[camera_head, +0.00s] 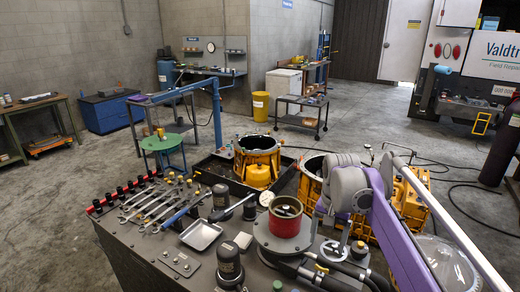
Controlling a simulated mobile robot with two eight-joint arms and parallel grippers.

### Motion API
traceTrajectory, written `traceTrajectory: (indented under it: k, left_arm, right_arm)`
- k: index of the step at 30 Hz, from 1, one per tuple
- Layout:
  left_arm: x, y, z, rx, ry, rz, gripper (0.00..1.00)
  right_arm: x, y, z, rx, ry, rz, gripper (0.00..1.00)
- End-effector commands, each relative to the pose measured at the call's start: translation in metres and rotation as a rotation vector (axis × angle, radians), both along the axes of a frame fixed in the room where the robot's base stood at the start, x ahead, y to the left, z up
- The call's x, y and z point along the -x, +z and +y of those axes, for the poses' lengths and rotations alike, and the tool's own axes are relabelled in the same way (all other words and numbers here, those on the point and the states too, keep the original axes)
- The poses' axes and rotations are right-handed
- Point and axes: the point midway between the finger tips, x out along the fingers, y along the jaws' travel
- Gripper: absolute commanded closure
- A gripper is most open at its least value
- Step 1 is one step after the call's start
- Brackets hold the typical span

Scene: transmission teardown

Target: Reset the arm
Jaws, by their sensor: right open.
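My right arm (398,236), purple and grey, comes in from the lower right and bends at a grey joint above the workbench (140,252). My right gripper (323,213) is below that joint, near the red-topped cylinder (286,216). It is open, and its fingers are small and hard to make out here. I see nothing held in it. My left gripper is not in view.
Wrenches (150,205), a metal tray (201,235) and dark cylinders crowd the bench. Yellow-rimmed housings (257,158) stand behind it. A blue hoist (216,112) stands beyond the bench near a green round table (162,143). Open floor lies farther back.

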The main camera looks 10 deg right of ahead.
Motion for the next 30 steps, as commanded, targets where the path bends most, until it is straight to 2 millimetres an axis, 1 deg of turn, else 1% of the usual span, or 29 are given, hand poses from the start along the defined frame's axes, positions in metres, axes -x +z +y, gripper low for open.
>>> traceTrajectory:
  k: [5, 8, 9, 11, 12, 14, 15, 18, 21, 25, 27, 30]
  left_arm:
    - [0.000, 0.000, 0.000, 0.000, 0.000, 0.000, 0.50]
    - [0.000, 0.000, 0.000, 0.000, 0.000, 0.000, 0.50]
    - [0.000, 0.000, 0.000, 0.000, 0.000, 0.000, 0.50]
    - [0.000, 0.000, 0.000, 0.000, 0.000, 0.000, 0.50]
    - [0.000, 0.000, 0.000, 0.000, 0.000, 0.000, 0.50]
    - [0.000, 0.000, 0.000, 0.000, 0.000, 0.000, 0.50]
    - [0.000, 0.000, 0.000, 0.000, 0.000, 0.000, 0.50]
    - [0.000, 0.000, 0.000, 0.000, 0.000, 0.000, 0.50]
    - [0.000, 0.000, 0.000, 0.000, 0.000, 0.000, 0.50]
    - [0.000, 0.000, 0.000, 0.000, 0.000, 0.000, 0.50]
    - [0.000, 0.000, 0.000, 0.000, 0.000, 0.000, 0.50]
    - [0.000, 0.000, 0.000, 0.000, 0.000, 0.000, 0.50]
  right_arm:
    - [0.043, -0.007, 0.016, 0.014, 0.114, -0.080, 0.18]
    - [0.074, -0.019, 0.026, 0.029, 0.200, -0.140, 0.18]
    - [0.088, -0.025, 0.030, 0.035, 0.234, -0.164, 0.18]
    - [0.108, -0.036, 0.035, 0.046, 0.284, -0.199, 0.18]
    - [0.122, -0.044, 0.038, 0.054, 0.317, -0.223, 0.18]
    - [0.142, -0.057, 0.043, 0.067, 0.366, -0.258, 0.18]
    - [0.157, -0.066, 0.046, 0.076, 0.400, -0.281, 0.18]
    - [0.190, -0.092, 0.052, 0.100, 0.477, -0.337, 0.18]
    - [0.217, -0.116, 0.057, 0.122, 0.543, -0.382, 0.18]
    - [0.240, -0.139, 0.060, 0.145, 0.597, -0.422, 0.18]
    - [0.246, -0.146, 0.061, 0.151, 0.614, -0.434, 0.18]
    - [0.250, -0.150, 0.061, 0.156, 0.625, -0.442, 0.18]
